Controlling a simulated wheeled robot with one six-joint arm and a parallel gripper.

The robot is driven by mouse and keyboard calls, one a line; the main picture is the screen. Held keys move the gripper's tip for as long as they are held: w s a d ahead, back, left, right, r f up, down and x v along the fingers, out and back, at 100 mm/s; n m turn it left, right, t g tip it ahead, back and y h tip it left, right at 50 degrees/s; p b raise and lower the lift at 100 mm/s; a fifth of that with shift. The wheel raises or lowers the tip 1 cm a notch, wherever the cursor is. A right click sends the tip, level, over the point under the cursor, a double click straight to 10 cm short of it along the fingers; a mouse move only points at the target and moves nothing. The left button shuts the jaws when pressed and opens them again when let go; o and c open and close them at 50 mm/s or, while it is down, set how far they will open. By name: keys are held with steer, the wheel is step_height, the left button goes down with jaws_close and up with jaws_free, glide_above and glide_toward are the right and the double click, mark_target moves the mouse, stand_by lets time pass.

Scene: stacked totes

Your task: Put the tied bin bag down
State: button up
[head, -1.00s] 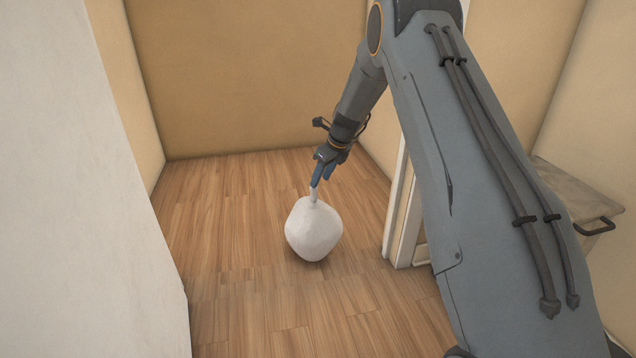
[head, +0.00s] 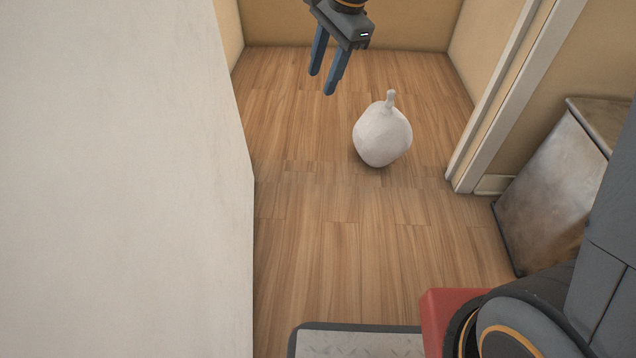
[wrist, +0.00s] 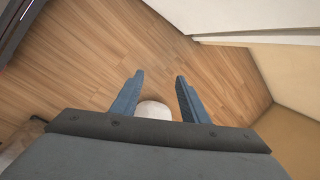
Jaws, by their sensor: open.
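The tied bin bag (head: 382,135) is white and round, with a short knotted neck pointing up. It rests on the wooden floor in the head view, tilted slightly. In the wrist view the bag (wrist: 154,111) shows partly between the fingers, its lower part hidden behind my gripper's body. My gripper (head: 322,84) is open and empty, its two blue fingers apart. In the head view it hangs to the upper left of the bag, not touching it. The two fingers also show spread in the wrist view (wrist: 158,80).
A pale wall (head: 120,180) fills the left side. A white door frame (head: 510,100) stands to the right of the bag. A grey metal cabinet (head: 555,190) stands at the right. The wooden floor (head: 340,235) in front of the bag is clear.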

steer(key=s+r+n+g+h, duration=0.1)
steer(key=s+r+n, duration=0.1)
steer(key=s+n, duration=1.6)
steer(key=s, duration=1.4)
steer(key=shift+s+d+h, duration=0.25)
steer(key=shift+h, duration=0.05)
steer(key=shift+r, duration=0.2)
steer(key=shift+d+r+p, duration=0.1)
steer(key=shift+r+p, duration=0.9)
steer(key=shift+p, duration=0.15)
steer(key=shift+r+p, duration=0.35)
